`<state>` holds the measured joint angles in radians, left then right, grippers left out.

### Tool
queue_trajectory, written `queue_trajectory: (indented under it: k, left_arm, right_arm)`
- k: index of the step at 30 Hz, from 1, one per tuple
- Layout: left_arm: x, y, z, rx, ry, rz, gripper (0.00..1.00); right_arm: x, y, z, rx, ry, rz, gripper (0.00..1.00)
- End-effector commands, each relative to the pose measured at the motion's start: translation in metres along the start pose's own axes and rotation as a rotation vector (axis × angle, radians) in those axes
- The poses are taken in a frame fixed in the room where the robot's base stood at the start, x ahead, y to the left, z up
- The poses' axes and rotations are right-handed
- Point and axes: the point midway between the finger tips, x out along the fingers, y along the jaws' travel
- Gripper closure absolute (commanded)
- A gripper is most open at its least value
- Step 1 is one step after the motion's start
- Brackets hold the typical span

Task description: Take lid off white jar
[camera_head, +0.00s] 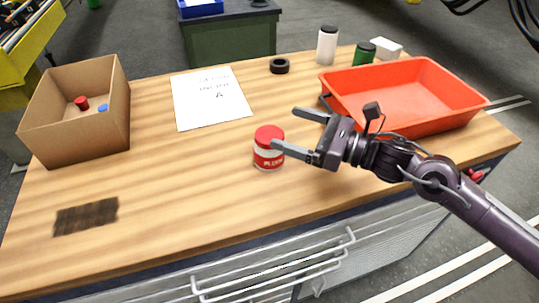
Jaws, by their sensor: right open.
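A small jar (268,158) with a red and white label stands upright on the wooden table, its red lid (268,133) on top. A taller white container (327,48) with a dark cap (328,30) stands upright at the back. My right gripper (285,127) is open and empty, just right of the red lid. Its nearer fingertip overlaps the lid's right edge in the picture; I cannot tell whether it touches. The jar's upper right side is partly hidden by this finger. My left gripper is not in view.
An orange tray (346,110) lies at the right, behind my right arm. A green jar (364,54), white box (386,47) and black ring (279,66) stand at the back. A cardboard box (95,135) is at left. The table's front middle is clear.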

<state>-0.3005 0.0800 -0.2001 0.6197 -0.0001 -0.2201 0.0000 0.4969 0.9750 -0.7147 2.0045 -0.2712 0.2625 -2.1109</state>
Motion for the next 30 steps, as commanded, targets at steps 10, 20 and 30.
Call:
queue_trajectory:
  k: [10, 20, 30]
  left_arm:
    - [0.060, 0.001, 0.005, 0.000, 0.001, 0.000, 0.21]
    - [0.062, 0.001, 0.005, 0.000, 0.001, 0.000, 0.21]
    - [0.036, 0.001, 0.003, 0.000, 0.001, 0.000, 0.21]
  right_arm:
    - [0.000, 0.000, -0.060, 0.000, 0.000, 0.000, 0.11]
    - [0.015, -0.001, -0.067, 0.002, -0.003, -0.001, 0.11]
    - [0.056, -0.002, -0.067, 0.003, -0.002, 0.000, 0.11]
